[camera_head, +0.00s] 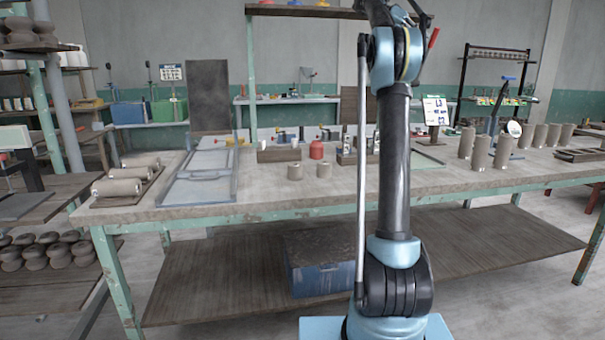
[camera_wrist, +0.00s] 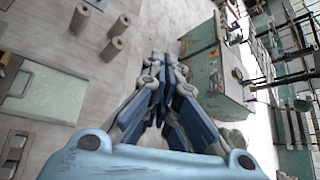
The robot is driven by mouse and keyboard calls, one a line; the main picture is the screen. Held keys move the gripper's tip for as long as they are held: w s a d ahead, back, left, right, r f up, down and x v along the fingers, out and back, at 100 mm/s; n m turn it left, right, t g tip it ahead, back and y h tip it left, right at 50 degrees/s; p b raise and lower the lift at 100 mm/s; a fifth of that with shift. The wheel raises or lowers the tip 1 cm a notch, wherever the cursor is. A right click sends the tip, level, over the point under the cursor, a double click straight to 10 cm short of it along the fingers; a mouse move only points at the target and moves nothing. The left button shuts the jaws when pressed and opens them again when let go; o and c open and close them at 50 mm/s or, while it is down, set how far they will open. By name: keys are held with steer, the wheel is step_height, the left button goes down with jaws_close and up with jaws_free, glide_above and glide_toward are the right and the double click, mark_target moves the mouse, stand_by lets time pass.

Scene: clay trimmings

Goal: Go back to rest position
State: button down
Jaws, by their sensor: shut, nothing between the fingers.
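My gripper (camera_wrist: 163,66) shows in the wrist view, with its blue and grey fingers drawn together and nothing between them. It hangs in open space, apart from the table and everything on it. In the head view my arm rises upright in front of the workbench (camera_head: 260,205) and leaves the top of the picture, so my gripper is out of sight there.
Clay cylinders (camera_head: 481,153) stand on the bench at right. A red jar (camera_head: 316,150) and small clay pieces stand mid-bench. Clay rolls (camera_head: 116,187) lie at left. A blue crate (camera_head: 322,264) sits on the lower shelf. A shelf frame (camera_head: 320,11) rises behind.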

steer(key=s+a+f+m+t+y, duration=0.1)
steer(key=s+a+f+m+y, duration=0.3)
steer(key=s+f, duration=1.1)
steer(key=s+a+f+m+t+y, duration=0.1)
steer(key=s+a+f+m+y, duration=0.3)
steer(key=s+a+f+m, duration=0.7)
steer(key=s+a+f+m+t+y, duration=0.2)
steer(key=s+a+f+m, duration=0.6)
steer(key=s+f, duration=1.3)
step_height(320, 180, down, 14)
steer(key=shift+s+a+r+y, duration=0.2)
steer(key=shift+a+y, duration=0.8)
steer(key=shift+a, duration=0.15)
steer(key=shift+w+f, duration=0.2)
steer(key=shift+w, duration=0.25)
